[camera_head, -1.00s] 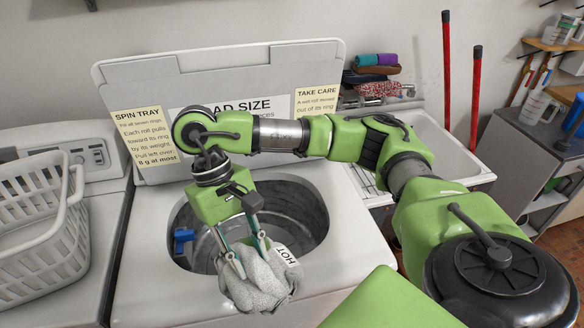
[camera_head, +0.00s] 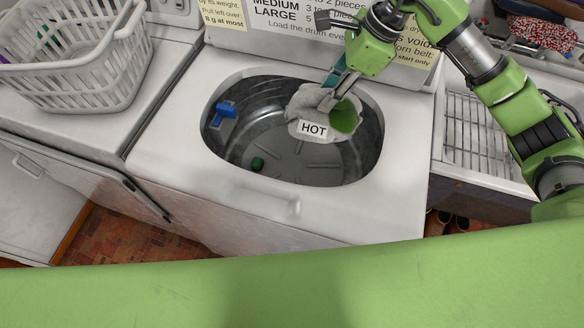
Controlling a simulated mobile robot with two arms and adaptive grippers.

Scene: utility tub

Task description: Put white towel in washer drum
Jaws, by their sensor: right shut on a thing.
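My right gripper (camera_head: 333,92) is shut on the white towel (camera_head: 304,103), a greyish-white bundle with a label reading HOT. A round green patch shows at the bundle's right side; I cannot tell whether it is part of the towel. The gripper holds the towel over the right back part of the washer drum (camera_head: 300,172), within the outline of its opening. I cannot tell how far below the rim it hangs. The drum is open and grey metal, with its lid raised behind. My left gripper is not in view.
A blue piece (camera_head: 225,110) sits at the drum's left wall, and a small green object (camera_head: 257,164) lies on its floor. A white laundry basket (camera_head: 85,75) stands on the left machine. A sink with a wire rack (camera_head: 478,135) is at right.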

